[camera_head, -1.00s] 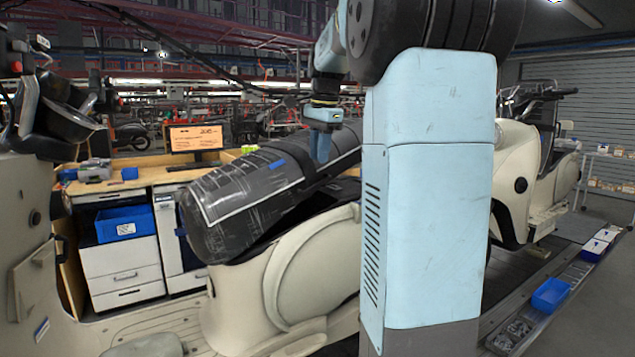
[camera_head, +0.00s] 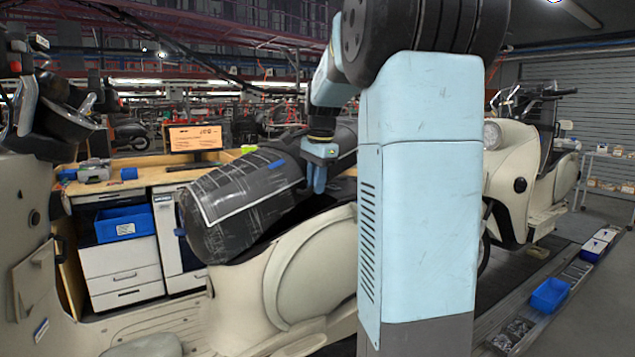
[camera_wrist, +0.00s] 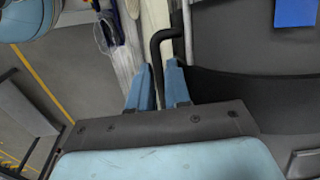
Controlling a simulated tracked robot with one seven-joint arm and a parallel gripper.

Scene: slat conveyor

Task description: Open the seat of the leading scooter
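A cream scooter (camera_head: 318,265) stands in the middle of the head view, with its long dark seat (camera_head: 235,205) wrapped in clear plastic and bearing a blue mark.
A further one (camera_head: 515,180) stands at the right. A workbench (camera_head: 180,172) with a screen and blue bin (camera_head: 123,226) is behind. Blue trays (camera_head: 550,295) line the conveyor's right edge.

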